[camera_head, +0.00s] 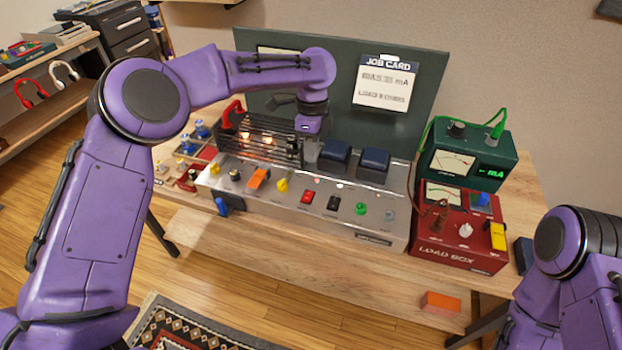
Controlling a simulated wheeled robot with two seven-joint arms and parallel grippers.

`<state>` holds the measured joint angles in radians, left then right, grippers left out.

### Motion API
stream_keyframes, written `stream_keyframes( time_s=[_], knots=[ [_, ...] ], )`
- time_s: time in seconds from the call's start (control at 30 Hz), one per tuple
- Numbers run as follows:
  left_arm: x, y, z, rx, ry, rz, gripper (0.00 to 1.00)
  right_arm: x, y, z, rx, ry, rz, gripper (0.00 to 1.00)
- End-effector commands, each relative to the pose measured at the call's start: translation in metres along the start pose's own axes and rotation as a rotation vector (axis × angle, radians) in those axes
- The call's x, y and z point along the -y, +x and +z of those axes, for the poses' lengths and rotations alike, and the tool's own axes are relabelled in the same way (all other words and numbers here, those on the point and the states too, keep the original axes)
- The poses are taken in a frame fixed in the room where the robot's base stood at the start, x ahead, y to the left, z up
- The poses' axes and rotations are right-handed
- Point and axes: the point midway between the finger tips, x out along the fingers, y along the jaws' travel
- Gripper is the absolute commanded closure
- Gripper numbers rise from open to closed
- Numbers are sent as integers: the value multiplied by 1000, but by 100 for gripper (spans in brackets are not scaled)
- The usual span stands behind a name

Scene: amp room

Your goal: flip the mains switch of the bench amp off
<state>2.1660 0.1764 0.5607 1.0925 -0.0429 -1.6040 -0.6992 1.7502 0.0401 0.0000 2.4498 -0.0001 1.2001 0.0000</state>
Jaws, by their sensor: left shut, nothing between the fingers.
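The bench amp (300,210) is a silver chassis on the wooden bench, with glowing tubes in a black cage (255,140) and two dark blue transformer blocks. Its sloped front carries coloured knobs, an orange part (259,178), a red switch (309,196) and a black switch (333,203). Which one is the mains switch, and its position, is too small to tell. My left gripper (309,150) is shut and empty, pointing down beside the tube cage, behind and above the front panel. My right arm shows at the lower right; its gripper is out of view.
A red load box (458,250) and a green mA meter (468,158) with green leads stand right of the amp. A dark board with a job card (386,83) rises behind. Small parts lie to the left. A bare wooden strip (300,255) runs in front of the amp.

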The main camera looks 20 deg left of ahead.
Motion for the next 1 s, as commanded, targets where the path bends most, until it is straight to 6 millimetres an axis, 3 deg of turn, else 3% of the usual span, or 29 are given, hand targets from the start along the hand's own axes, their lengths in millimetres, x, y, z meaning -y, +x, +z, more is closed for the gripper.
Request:
stream_keyframes(
  time_s=[0.1,0.47,1.0],
  knots=[
    [1,-12,6,21,31,1,100,0,0,0,1,0,0,57],
    [0,-4,7,23,29,6,100,0,-1,0,1,0,0,57],
    [-1,102,9,22,27,7,100,-2,-23,-9,1,0,0,57]
  ],
)
